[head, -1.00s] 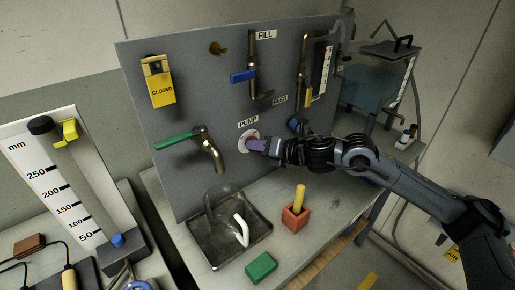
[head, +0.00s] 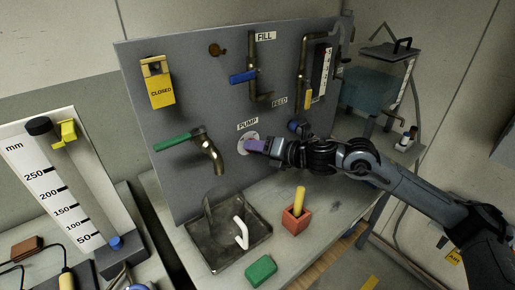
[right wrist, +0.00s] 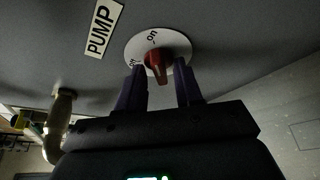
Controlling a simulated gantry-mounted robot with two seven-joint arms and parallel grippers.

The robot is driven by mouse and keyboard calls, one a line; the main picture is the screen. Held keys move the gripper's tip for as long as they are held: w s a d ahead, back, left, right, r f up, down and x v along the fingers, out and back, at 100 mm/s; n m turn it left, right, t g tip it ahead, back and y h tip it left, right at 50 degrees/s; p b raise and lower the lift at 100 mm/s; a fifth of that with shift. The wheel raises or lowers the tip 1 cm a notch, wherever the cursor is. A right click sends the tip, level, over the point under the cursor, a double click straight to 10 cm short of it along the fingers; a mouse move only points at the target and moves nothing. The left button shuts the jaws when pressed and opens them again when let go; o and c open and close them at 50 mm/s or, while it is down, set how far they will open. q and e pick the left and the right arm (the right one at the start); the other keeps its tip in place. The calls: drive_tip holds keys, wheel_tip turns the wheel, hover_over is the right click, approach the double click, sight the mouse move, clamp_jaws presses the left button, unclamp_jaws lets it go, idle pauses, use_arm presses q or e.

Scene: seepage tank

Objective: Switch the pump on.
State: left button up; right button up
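The pump switch is a red knob (right wrist: 154,64) on a round white plate marked "on" and "off", under the PUMP label (right wrist: 103,28) in the right wrist view. In the head view its white plate (head: 242,142) shows on the grey panel, and the fingers hide the knob. My right gripper (head: 250,145) is at the switch. In the right wrist view its two purple fingers (right wrist: 162,82) stand apart, one on each side of the knob, with gaps showing. I cannot tell exactly which mark the knob points to. My left gripper is not in view.
A green-handled tap (head: 200,145) is left of the switch, above a metal tray (head: 232,258). A red block holder (head: 295,220) with a yellow peg and a green block (head: 261,269) are on the bench. Blue (head: 243,76) and yellow (head: 308,98) valve levers are above.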

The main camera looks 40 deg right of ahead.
drive_tip(key=shift+s, duration=0.1)
idle(0.3)
drive_tip(key=b+v, duration=0.6)
drive_tip(key=v, duration=0.4)
drive_tip(key=shift+s, duration=0.25)
idle(0.8)
drive_tip(key=shift+d, duration=0.1)
drive_tip(key=shift+r, duration=0.1)
